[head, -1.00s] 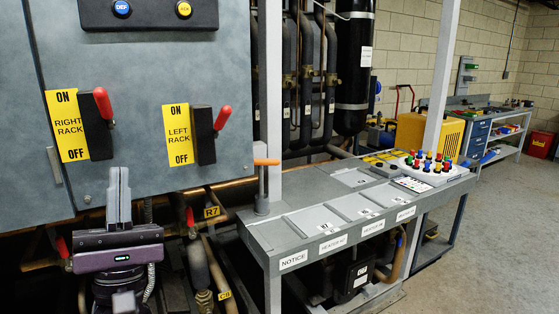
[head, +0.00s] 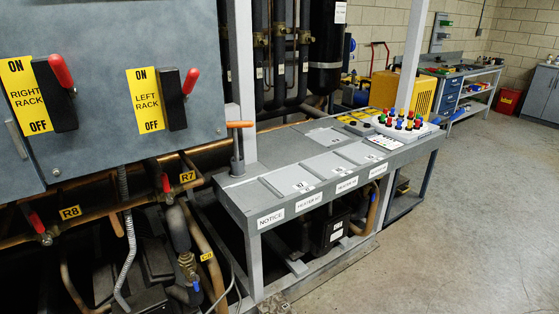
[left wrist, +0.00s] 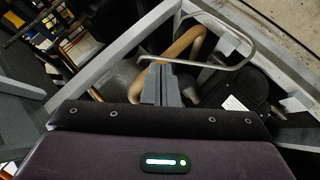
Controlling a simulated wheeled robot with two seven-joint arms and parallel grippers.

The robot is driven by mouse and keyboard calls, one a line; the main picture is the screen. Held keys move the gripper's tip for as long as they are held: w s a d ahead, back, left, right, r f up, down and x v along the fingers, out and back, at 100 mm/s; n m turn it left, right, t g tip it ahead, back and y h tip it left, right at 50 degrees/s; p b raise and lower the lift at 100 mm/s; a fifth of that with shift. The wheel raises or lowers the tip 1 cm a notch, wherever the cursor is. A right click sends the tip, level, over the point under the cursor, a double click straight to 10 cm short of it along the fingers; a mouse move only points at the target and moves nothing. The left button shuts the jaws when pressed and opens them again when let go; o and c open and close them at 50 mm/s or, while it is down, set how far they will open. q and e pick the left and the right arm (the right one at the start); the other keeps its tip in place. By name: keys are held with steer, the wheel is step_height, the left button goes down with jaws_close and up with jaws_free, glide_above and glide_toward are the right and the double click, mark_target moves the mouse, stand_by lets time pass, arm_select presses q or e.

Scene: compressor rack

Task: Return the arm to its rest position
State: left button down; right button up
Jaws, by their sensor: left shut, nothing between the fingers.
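My left gripper (left wrist: 160,85) shows in the left wrist view. Its two grey fingers are together, with nothing between them. Behind the fingertips are a tan curved pipe (left wrist: 182,48) and grey frame bars; whether they touch is not clear, but they look apart. In the head view neither of my grippers shows. My right gripper is in neither view.
In the head view, the grey panel with red-handled RIGHT RACK (head: 52,92) and LEFT RACK (head: 178,99) switches stands at left. Copper pipes with valves run below it. Open floor (head: 460,220) lies at right.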

arm_select(q)
steer(key=s+a+f+m+g, duration=0.2)
steer(key=s+f+m+g, duration=0.3)
steer(key=s+f, duration=1)
steer(key=s+a+f+m+g+y, duration=0.1)
steer(key=s+a+f+m+g, duration=0.1)
steer(key=s, duration=0.9)
steer(key=s+a+f+m+g, duration=0.2)
steer(key=s+f+m+g, duration=0.1)
steer(key=s, duration=0.8)
steer(key=shift+s+f+m+g+y+p, duration=0.25)
steer(key=shift+f+m+y+p, duration=0.2)
steer(key=shift+f, duration=0.35)
